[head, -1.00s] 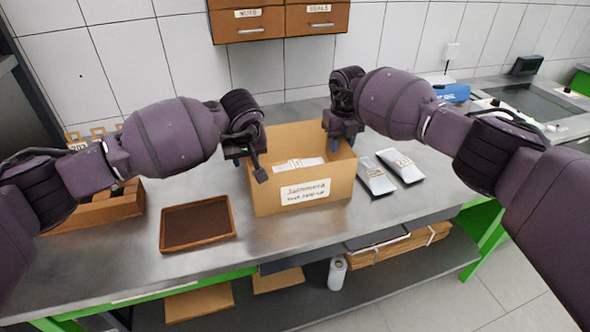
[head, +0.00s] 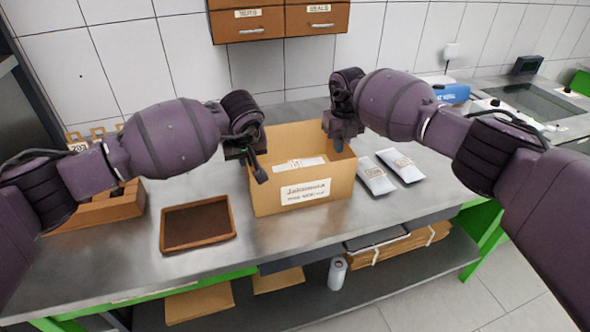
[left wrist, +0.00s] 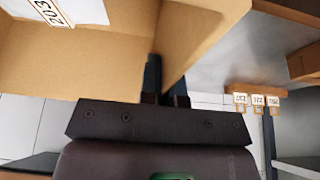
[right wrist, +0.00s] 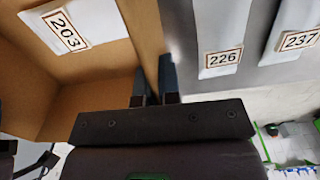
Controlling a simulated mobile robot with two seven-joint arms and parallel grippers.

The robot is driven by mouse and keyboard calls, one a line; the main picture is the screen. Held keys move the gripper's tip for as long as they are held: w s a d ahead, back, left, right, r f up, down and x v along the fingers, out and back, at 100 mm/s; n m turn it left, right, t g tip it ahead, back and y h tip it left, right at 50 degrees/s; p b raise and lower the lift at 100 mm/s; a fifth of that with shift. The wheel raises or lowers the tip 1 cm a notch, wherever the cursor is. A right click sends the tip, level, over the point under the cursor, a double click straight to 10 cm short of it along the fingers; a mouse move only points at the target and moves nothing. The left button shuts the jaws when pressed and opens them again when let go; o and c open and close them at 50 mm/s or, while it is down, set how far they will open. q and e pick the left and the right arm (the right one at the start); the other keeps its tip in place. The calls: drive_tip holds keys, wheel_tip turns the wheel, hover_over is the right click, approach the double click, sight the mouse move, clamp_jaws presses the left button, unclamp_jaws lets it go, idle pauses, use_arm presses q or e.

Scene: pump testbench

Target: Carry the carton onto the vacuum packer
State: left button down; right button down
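The carton (head: 335,191) is an open-topped brown box with a handwritten label on its front, standing on the steel bench. A white pouch marked 203 lies inside it and shows in the right wrist view (right wrist: 66,30). My left gripper (head: 257,164) is at the carton's left wall, its fingers shut on either side of it in the left wrist view (left wrist: 166,80). My right gripper (head: 338,144) is at the right wall, its fingers close together around it in the right wrist view (right wrist: 153,80). The vacuum packer (head: 535,101) seems to be the dark-topped machine at the right.
Silver pouches (head: 377,178) lie right of the carton. A shallow brown tray (head: 197,225) and a divided brown box (head: 108,207) are on the left. A blue box (head: 453,93) stands near the packer. Drawers (head: 278,22) hang behind.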

use_arm(q)
drive_tip(key=shift+r, duration=0.15)
use_arm(e)
drive_tip(key=shift+r, duration=0.15)
